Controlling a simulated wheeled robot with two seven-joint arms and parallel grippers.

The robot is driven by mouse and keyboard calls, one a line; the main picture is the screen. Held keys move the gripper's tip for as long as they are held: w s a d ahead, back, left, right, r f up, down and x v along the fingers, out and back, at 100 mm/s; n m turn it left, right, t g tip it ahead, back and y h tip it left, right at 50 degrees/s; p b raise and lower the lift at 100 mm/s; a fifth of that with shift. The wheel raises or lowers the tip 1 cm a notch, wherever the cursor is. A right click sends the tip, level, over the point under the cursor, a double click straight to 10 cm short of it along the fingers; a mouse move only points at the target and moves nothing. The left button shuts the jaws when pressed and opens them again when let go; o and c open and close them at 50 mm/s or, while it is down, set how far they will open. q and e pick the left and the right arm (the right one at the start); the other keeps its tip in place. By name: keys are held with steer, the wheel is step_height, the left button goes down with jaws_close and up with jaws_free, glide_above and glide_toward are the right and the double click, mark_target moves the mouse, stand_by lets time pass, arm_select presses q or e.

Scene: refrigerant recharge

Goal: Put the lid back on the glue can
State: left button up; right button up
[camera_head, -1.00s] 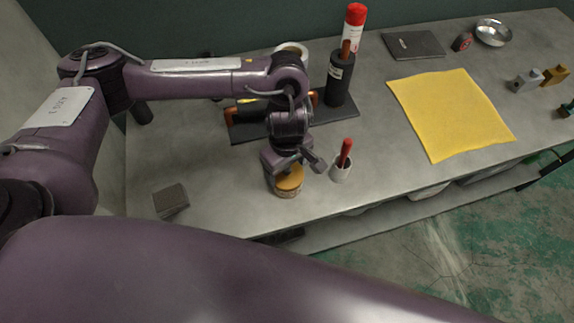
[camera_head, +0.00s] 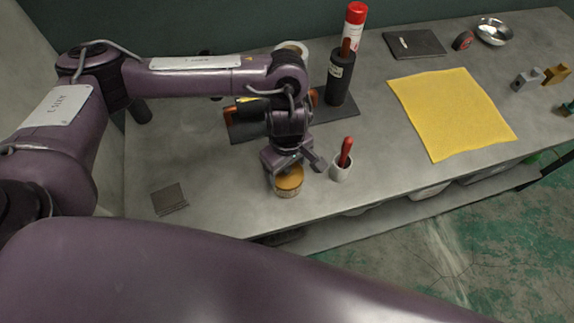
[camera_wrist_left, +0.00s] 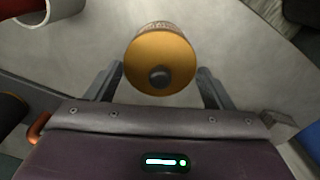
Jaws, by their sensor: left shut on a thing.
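The glue can (camera_head: 289,191) stands upright near the front edge of the bench, with a tan patterned side. The orange-yellow round lid (camera_head: 290,178) is at its top; whether it is fully seated cannot be told. In the left wrist view the lid (camera_wrist_left: 160,54) shows a dark centre knob, and a strip of the can (camera_wrist_left: 160,26) shows past its far edge. My left gripper (camera_head: 302,163) points down over the can, its fingers on either side of the lid, shut on it. Part of the lid is hidden by the gripper in the head view. My right gripper is out of view.
A white cup (camera_head: 340,174) with a red-handled tool (camera_head: 346,150) stands close to the right of the can. Behind are a dark mat (camera_head: 322,115), a black cylinder (camera_head: 340,78) and a red-and-white can (camera_head: 352,28). A yellow cloth (camera_head: 452,112) lies right.

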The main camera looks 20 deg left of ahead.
arm_select(q)
steer(key=o, duration=1.1)
steer(key=shift+c, duration=0.2)
steer(key=shift+r, duration=0.1)
steer(key=shift+r+p, duration=2.9)
steer(key=shift+r, duration=0.55)
jaws_close()
